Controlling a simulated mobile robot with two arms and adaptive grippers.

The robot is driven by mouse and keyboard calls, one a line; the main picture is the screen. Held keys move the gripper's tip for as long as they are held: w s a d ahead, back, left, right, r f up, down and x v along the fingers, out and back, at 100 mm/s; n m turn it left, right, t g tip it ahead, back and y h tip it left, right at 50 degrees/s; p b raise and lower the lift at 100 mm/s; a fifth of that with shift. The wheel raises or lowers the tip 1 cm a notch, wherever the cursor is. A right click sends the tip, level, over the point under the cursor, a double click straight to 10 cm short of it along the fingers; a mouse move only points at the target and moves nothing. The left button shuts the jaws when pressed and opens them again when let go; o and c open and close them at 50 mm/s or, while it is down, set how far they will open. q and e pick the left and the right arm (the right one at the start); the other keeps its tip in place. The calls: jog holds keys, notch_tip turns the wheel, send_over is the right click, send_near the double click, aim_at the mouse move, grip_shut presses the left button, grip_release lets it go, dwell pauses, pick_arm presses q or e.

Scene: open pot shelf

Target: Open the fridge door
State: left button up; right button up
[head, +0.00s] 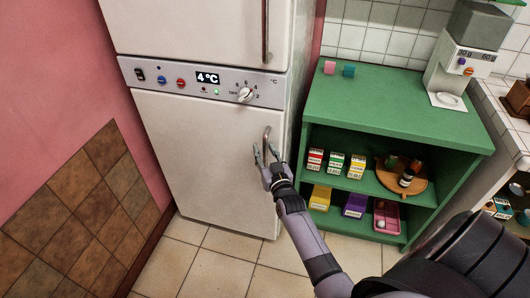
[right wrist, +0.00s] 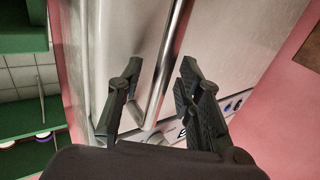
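The white fridge (head: 200,140) stands at the left with a control panel between its upper door and lower door (head: 200,165). Both doors look closed. The lower door has a vertical metal handle (head: 267,138) near its right edge. My right gripper (head: 265,154) is at this handle. In the right wrist view, the gripper's two dark fingers (right wrist: 160,70) are apart, one on each side of a metal handle bar (right wrist: 166,62). Gaps show beside the bar, so the fingers do not look closed on it. My left gripper is not in view.
A green shelf (head: 400,105) with small boxes and a round wooden tray (head: 388,186) stands close to the fridge's right. A pink wall (head: 50,80) is at the left. The tiled floor (head: 225,270) before the fridge is clear.

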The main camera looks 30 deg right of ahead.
jog(key=shift+c, duration=0.6)
grip_shut()
dwell(0.4)
